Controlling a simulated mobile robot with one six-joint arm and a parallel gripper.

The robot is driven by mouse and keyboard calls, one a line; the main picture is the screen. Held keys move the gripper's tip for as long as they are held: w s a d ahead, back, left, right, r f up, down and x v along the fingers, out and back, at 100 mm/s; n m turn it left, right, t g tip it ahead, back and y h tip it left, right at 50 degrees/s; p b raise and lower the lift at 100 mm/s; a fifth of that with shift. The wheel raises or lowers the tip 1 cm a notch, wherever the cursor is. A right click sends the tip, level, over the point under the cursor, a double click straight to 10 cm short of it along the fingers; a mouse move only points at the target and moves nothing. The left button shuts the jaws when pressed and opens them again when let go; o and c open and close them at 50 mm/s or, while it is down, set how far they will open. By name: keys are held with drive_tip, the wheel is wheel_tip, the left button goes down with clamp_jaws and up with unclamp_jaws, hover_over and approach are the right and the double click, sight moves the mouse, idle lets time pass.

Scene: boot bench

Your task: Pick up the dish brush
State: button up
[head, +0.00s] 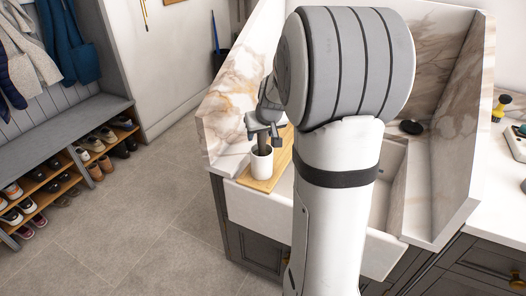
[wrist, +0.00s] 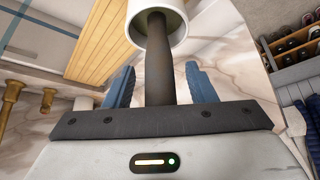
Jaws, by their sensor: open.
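A dark, round handle, which I take to be the dish brush (head: 264,142), stands upright in a white cup (head: 262,164) on a wooden board (head: 277,172). Its lower end is hidden inside the cup. In the wrist view the handle (wrist: 160,65) runs from the white cup (wrist: 136,25) down between my two blue fingers. My gripper (head: 264,131) is at the upper part of the handle, above the cup rim. In the wrist view my gripper (wrist: 162,85) is open, with a gap on each side of the handle.
A marble backsplash (head: 236,100) rises behind the cup. A sink (head: 390,180) lies to the right, partly hidden by my arm. A yellow and black object (head: 501,106) stands on the right counter. A shoe bench (head: 70,130) is at far left, with bare floor between.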

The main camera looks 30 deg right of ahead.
drive_tip(key=shift+c, duration=0.4)
clamp_jaws()
